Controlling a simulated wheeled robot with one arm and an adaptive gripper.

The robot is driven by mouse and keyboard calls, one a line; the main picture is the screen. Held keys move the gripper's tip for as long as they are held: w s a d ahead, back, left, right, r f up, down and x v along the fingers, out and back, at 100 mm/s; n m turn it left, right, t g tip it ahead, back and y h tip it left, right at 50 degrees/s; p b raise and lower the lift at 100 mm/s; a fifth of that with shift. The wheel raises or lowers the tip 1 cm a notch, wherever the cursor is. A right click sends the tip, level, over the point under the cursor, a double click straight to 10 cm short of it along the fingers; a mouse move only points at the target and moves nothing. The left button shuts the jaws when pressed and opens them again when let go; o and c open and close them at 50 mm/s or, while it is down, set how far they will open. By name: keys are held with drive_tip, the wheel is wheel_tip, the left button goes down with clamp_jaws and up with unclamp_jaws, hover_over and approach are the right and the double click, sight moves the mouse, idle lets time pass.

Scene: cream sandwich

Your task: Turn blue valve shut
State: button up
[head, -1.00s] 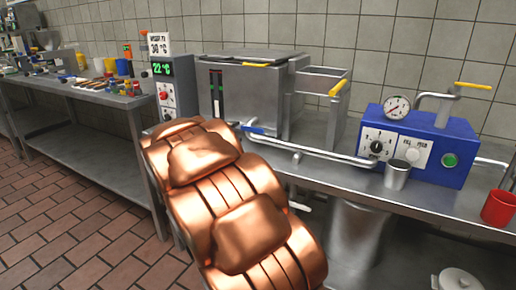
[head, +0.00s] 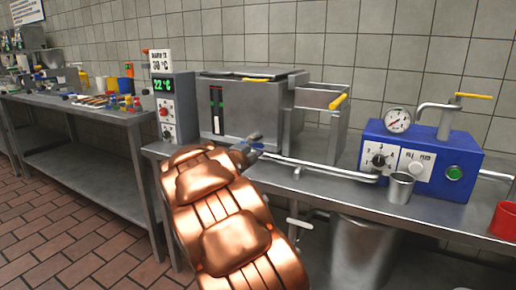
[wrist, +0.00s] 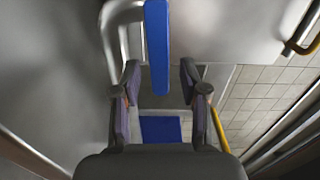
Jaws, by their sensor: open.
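The blue valve handle (wrist: 157,40) shows in the wrist view as a flat blue bar. It runs from the top edge down to between my fingertips. My gripper (wrist: 160,72) is open, with one finger on each side of the bar's lower end and a gap on both sides. In the head view my gripper (head: 250,147) is at the left end of the silver pipe (head: 310,166), in front of the steel tank. The handle is small and mostly hidden there, hard to tell from the fingers.
The steel fryer tank (head: 243,108) stands behind my gripper. A control post (head: 172,100) reading 22 °C stands to its left. A blue machine (head: 435,150) with a gauge, a metal cup (head: 400,187) and a red cup (head: 506,220) are on the right. The counter front is clear.

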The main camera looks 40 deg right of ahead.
drive_tip(key=shift+w+d, duration=0.1)
drive_tip(key=shift+d, duration=0.3)
drive_tip(key=shift+c, duration=0.3)
clamp_jaws()
idle(0.3)
